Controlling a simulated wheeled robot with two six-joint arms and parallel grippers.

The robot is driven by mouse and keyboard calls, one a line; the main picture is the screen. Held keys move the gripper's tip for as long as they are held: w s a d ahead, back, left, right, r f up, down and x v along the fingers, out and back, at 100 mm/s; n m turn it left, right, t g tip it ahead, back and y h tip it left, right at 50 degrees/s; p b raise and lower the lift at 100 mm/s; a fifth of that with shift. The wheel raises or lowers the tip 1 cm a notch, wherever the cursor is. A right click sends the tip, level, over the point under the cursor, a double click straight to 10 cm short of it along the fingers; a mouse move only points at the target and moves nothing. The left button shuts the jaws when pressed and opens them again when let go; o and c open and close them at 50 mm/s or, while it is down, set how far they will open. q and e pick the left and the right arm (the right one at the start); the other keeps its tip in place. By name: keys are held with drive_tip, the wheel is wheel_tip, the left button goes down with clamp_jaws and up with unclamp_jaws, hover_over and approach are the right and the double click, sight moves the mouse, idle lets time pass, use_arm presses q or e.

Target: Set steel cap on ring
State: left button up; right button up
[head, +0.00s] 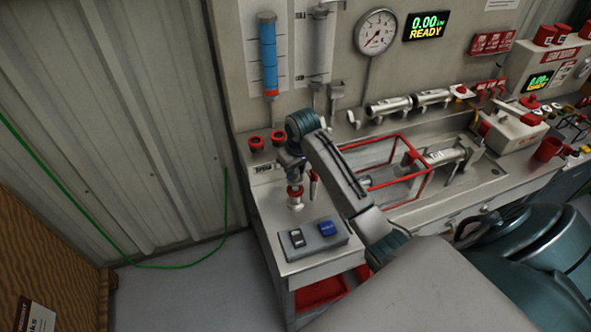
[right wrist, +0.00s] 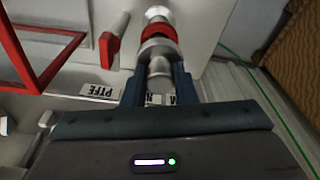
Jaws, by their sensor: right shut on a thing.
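My right gripper (right wrist: 158,82) is shut on a round steel piece (right wrist: 160,66), which looks like the steel cap. In the head view my right gripper (head: 292,164) is over the left end of the bench, its fingers mostly hidden by the wrist. A red ring (right wrist: 158,38) sits right at the far end of the steel piece, with a pale metal part (right wrist: 158,13) beyond it. The red ring (head: 295,190) also shows in the head view, above a silver part (head: 297,204). I cannot tell whether cap and ring touch. My left gripper is not in view.
A red lever (right wrist: 113,38) stands close beside the ring. A red-framed cage (head: 432,178) is to the right on the bench. A grey box with two switches (head: 313,240) is in front. Two red caps (head: 257,142) stand behind, near the wall panel.

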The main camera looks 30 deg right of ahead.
sight(295, 179)
drive_tip(key=shift+f, duration=0.15)
drive_tip(key=shift+f, duration=0.7)
drive_tip(key=shift+f, duration=0.35)
idle(0.5)
drive_tip(key=shift+f, duration=0.3)
drive_tip(key=shift+f, duration=0.35)
idle(0.4)
drive_tip(key=o, duration=0.9)
